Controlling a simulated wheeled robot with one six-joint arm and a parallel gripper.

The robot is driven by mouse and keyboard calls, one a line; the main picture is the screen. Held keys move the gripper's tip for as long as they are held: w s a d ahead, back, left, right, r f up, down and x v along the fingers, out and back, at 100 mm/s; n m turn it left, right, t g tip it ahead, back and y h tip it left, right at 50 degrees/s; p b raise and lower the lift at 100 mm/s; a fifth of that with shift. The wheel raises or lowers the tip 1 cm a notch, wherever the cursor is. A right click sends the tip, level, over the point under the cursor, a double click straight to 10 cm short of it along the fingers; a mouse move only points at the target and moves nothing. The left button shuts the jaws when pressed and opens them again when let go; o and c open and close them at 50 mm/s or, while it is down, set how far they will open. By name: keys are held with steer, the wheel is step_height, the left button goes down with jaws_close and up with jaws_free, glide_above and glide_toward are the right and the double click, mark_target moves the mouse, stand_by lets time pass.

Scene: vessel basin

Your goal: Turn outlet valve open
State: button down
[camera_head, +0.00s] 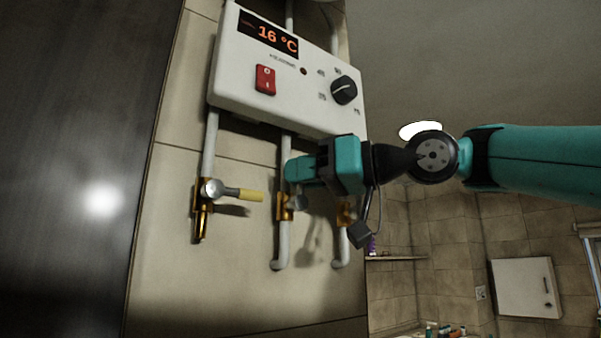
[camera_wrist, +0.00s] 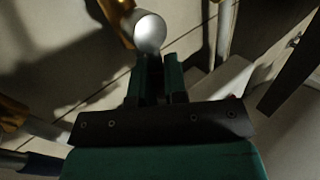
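Three pipes under a white heater box carry brass valves. The left valve (camera_head: 203,198) has a silver hub and a yellow-tipped lever pointing right, across its pipe. The middle valve (camera_head: 284,208) shows a silver hub; its lever is not visible. The right valve (camera_head: 344,214) is partly hidden by my arm. No label shows which is the outlet. My gripper (camera_head: 296,172) is just above the middle valve's hub. In the wrist view, a round silver hub (camera_wrist: 150,32) lies just beyond my two fingertips (camera_wrist: 158,62). A dark gap shows between the fingers; whether a lever is between them is unclear.
The heater box (camera_head: 300,85) is close above my gripper, with a 16 °C display, a red switch (camera_head: 265,80) and a black knob (camera_head: 344,90). A dark panel (camera_head: 70,170) stands at the left. A shelf (camera_head: 395,258) and white cabinet (camera_head: 525,287) are farther back right.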

steer(key=shift+s+a+n, duration=0.15)
steer(key=shift+a+n, duration=0.05)
steer(key=shift+n, duration=0.4)
steer(key=c, duration=1.2)
jaws_free()
